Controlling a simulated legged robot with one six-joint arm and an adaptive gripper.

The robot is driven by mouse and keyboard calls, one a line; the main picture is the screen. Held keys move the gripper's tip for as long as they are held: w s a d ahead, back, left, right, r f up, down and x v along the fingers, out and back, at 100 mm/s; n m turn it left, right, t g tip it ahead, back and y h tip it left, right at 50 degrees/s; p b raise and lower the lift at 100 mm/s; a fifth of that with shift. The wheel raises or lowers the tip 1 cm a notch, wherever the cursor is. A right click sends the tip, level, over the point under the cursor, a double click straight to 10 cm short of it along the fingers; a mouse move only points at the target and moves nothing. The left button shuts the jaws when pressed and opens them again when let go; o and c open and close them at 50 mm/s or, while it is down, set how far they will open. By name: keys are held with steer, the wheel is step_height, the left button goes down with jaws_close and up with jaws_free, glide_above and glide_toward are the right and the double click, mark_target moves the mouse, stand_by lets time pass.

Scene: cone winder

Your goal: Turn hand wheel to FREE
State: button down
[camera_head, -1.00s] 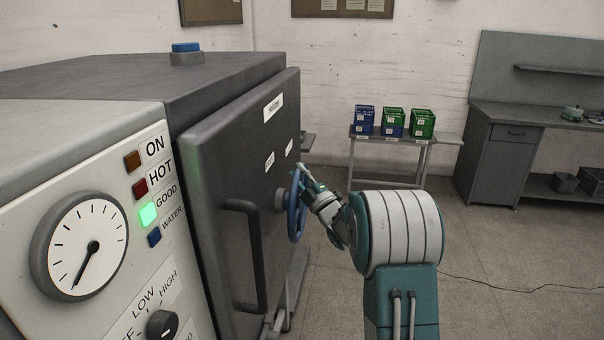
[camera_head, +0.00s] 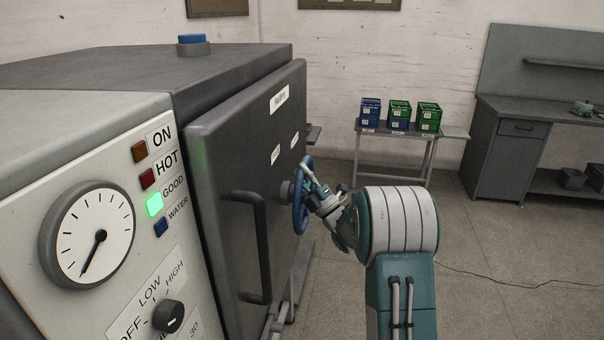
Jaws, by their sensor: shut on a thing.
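The blue hand wheel (camera_head: 300,211) sits on a grey hub (camera_head: 285,190) on the front of the dark machine door (camera_head: 230,150). I see the wheel nearly edge-on. My gripper (camera_head: 309,185) is at the wheel's upper right rim and is shut on it. The fingers are small and partly hidden. Two small white labels (camera_head: 276,155) (camera_head: 295,140) are on the door above the wheel, but I cannot read their words at this angle.
A dark vertical door handle (camera_head: 262,250) stands left of the wheel. The control panel (camera_head: 110,200) has a dial and a lit green GOOD lamp. A small table (camera_head: 405,138) with blue and green crates stands behind. Floor is open at right.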

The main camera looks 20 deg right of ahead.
steer(key=shift+f, duration=0.3)
steer(key=c, duration=0.5)
jaws_free()
steer(key=shift+c, duration=0.2)
steer(key=shift+r, duration=0.1)
steer(key=v, duration=1.2)
steer(key=shift+a, duration=0.1)
